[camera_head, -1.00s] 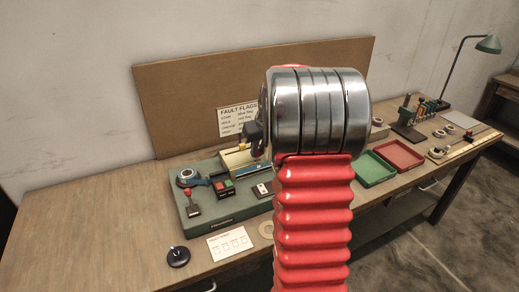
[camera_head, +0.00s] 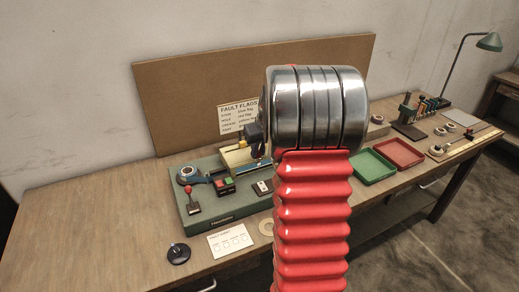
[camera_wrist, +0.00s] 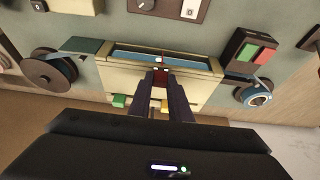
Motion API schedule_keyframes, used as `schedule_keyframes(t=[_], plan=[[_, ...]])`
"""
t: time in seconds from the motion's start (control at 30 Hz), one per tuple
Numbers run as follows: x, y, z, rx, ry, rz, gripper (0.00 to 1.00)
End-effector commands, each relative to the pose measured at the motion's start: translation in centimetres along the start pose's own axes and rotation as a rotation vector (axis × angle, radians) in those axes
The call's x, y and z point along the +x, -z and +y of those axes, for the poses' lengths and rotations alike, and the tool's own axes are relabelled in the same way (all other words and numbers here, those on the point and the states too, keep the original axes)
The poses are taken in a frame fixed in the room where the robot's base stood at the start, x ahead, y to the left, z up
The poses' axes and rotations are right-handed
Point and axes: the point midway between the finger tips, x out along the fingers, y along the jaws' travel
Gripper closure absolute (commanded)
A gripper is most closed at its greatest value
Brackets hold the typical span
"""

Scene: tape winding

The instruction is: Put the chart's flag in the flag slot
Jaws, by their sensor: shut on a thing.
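The fault flags chart (camera_head: 238,115) stands against the board, partly hidden by my arm; its readable lines name blue, red and yellow flags. My gripper (camera_wrist: 161,82) is shut on a small dark red piece, which looks like the red flag (camera_wrist: 160,76). It is over the cream block (camera_wrist: 197,92), near the blue strip (camera_wrist: 125,56) along that block. In the head view my gripper (camera_head: 252,137) shows dark above the block, partly behind my arm. Green (camera_wrist: 119,101) and yellow (camera_wrist: 165,105) tabs show by the block's near side. I cannot tell which opening is the flag slot.
The green machine base (camera_head: 225,207) carries a tape reel (camera_head: 187,174), a red-knobbed lever (camera_head: 189,195) and red and green buttons (camera_head: 224,186). A printed card (camera_head: 230,241) and black disc (camera_head: 178,253) lie in front. Green (camera_head: 368,168) and red (camera_head: 400,153) trays stand right.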

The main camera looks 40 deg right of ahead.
Motion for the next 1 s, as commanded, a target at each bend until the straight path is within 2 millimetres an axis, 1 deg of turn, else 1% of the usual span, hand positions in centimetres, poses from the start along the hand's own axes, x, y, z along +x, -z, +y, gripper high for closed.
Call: schedule_keyframes(t=[0.4,0.43,0.7,0.87,1.0], plan=[[0.29,-0.15,0.03,0.001,0.000,-0.001,1.00],[0.29,-0.15,0.03,0.001,0.000,-0.001,0.80],[0.27,-0.14,0.04,0.001,0.000,-0.001,0.61],[0.27,-0.14,0.05,0.001,0.000,-0.001,0.61],[0.27,-0.14,0.05,0.001,0.000,-0.001,0.52]])
